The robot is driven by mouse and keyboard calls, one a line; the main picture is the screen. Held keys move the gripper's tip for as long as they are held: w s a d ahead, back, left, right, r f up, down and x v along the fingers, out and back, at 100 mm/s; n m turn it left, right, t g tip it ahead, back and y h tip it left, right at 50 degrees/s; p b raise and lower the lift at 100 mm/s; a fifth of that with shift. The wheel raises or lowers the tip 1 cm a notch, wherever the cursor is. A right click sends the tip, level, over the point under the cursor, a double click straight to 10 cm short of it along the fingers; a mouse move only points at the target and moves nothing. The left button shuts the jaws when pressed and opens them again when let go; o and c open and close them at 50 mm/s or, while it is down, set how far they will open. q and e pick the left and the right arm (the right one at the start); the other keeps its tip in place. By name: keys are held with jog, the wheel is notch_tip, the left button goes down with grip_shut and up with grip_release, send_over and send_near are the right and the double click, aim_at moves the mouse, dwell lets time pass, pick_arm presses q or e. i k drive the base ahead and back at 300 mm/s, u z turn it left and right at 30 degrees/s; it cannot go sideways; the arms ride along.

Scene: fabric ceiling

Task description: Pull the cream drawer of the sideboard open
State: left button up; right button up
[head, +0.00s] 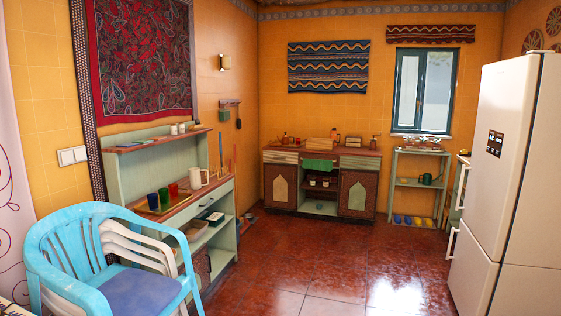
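A low wooden sideboard (308,214) stands against the far orange wall. It has two patterned doors with pale arched panels and an open middle section. A pale cream drawer front (281,157) sits at its upper left, above the left door, and looks closed. Another light drawer front (360,162) sits at its upper right; at this distance I cannot tell their exact shades apart. A green cloth (318,165) hangs over the front edge between them. Neither of my grippers is in view.
A blue plastic armchair (60,262) with white chairs stands at the near left, beside a pale green hutch (222,210) with cups and a jug. A cream fridge (500,170) stands at the right. The red tiled floor (320,262) between is clear.

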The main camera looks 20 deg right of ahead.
aim_at(286, 157)
jog(key=z, duration=0.1)
jog(key=i, duration=0.6)
jog(key=z, duration=0.4)
jog(key=i, duration=1.45)
jog(key=z, duration=0.65)
jog(key=i, duration=3.95)
jog(key=u, duration=0.4)
jog(key=i, duration=1.4)
jog(key=u, duration=0.7)
jog(key=i, duration=1.55)
jog(key=u, duration=0.4)
